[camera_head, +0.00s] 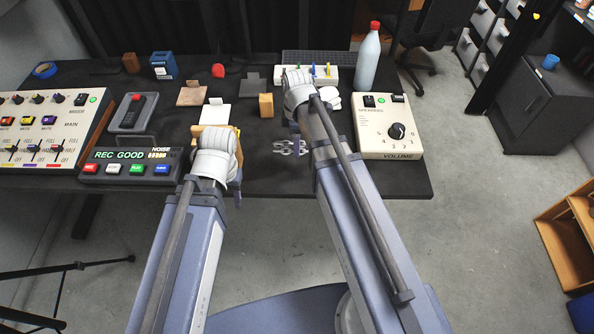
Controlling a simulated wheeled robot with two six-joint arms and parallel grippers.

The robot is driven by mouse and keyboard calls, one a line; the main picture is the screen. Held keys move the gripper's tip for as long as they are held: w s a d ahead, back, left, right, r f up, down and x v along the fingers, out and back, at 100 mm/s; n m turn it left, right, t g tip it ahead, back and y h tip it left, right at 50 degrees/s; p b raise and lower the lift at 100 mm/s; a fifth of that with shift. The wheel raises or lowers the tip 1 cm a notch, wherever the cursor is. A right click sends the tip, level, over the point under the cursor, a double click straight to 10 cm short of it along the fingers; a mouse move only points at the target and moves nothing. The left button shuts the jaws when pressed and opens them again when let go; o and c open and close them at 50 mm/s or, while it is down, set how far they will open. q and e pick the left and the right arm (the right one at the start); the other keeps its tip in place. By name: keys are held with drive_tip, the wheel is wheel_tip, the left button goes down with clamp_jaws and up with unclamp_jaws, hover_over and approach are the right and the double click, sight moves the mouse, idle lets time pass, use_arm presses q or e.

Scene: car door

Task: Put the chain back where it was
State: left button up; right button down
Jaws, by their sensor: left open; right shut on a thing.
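A small silvery metal chain (289,147) shows at the front part of the dark table, just left of my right forearm. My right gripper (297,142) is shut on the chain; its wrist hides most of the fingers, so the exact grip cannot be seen. I cannot tell whether the chain hangs clear or touches the table. My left gripper (220,140) is open above the table left of the chain, its fingers mostly hidden by its own wrist. A yellowish wooden piece (199,131) shows partly behind it.
A volume box (388,147) and a white bottle (367,60) stand at the right. A REC GOOD panel (131,166) and mixer (40,128) are at the left.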

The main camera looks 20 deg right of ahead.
sight(297, 169)
drive_tip(key=shift+f+b, duration=5.1)
drive_tip(key=shift+r, duration=0.15)
drive_tip(key=c, duration=0.6)
unclamp_jaws()
drive_tip(key=shift+f, duration=0.25)
drive_tip(key=o, duration=0.4)
drive_tip(key=shift+r, duration=0.1)
wheel_tip(297, 169, up, 12)
drive_tip(key=p, duration=1.2)
drive_tip(key=shift+r, duration=0.2)
drive_tip(key=s+a+m, duration=0.3)
drive_tip(key=s, duration=0.1)
drive_tip(key=s+a+m, duration=0.4)
drive_tip(key=s, duration=0.1)
drive_tip(key=s+a+m+h, duration=0.1)
drive_tip(key=s+a+m, duration=0.2)
drive_tip(key=s+m, duration=0.1)
drive_tip(key=shift+s+a, duration=0.25)
drive_tip(key=shift+s, duration=0.45)
